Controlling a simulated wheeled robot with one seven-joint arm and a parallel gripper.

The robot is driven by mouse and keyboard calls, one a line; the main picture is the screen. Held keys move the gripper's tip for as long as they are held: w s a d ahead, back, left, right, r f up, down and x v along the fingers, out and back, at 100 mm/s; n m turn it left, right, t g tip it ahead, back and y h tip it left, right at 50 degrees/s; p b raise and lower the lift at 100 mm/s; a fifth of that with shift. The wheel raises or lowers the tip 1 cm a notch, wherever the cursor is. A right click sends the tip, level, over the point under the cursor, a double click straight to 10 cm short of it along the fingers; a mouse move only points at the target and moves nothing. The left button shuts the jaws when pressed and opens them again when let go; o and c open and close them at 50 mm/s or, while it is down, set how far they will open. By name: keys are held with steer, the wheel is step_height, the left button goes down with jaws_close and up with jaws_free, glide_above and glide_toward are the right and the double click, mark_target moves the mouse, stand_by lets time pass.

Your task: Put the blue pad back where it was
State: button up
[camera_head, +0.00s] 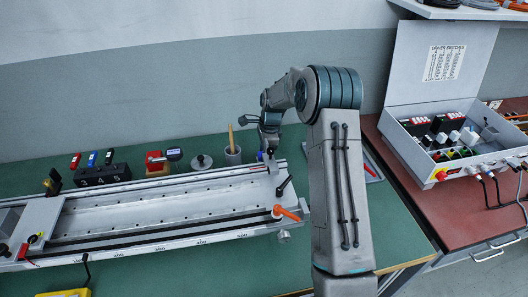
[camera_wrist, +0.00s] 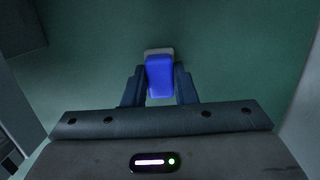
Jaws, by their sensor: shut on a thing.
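My gripper (camera_wrist: 159,90) is shut on a blue pad (camera_wrist: 159,76) in the wrist view. The pad sits between the two fingertips, with a pale grey piece at its far end, over a plain green surface. Whether it touches that surface I cannot tell. In the head view my gripper (camera_head: 268,152) points down by the right end of the long metal gantry rail (camera_head: 160,205), near the pencil cup. The held pad is too small to make out there.
A black lettered block (camera_head: 102,176) has small red, blue and black pieces behind it. An open switch box (camera_head: 450,140) is at right.

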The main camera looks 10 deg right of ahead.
steer(key=o, duration=0.9)
steer(key=shift+r, duration=0.1)
steer(key=s+r+n, duration=0.2)
steer(key=s+r, duration=0.1)
steer(key=r, duration=0.5)
steer(key=s+r+n, duration=0.1)
steer(key=s+r, duration=0.1)
steer(key=r, duration=0.7)
steer(key=s+n+t, duration=0.1)
steer(key=s+n, duration=0.4)
steer(key=s, duration=0.5)
steer(key=s+r+n+h, duration=0.1)
steer(key=s+n, duration=0.4)
steer(key=s, duration=0.5)
steer(key=s+r+n+t, duration=0.1)
steer(key=s+n, duration=0.4)
steer(key=s, duration=0.5)
steer(key=shift+s+a+t+h, duration=0.15)
steer(key=shift+s+t+h, duration=0.15)
steer(key=shift+h, duration=0.1)
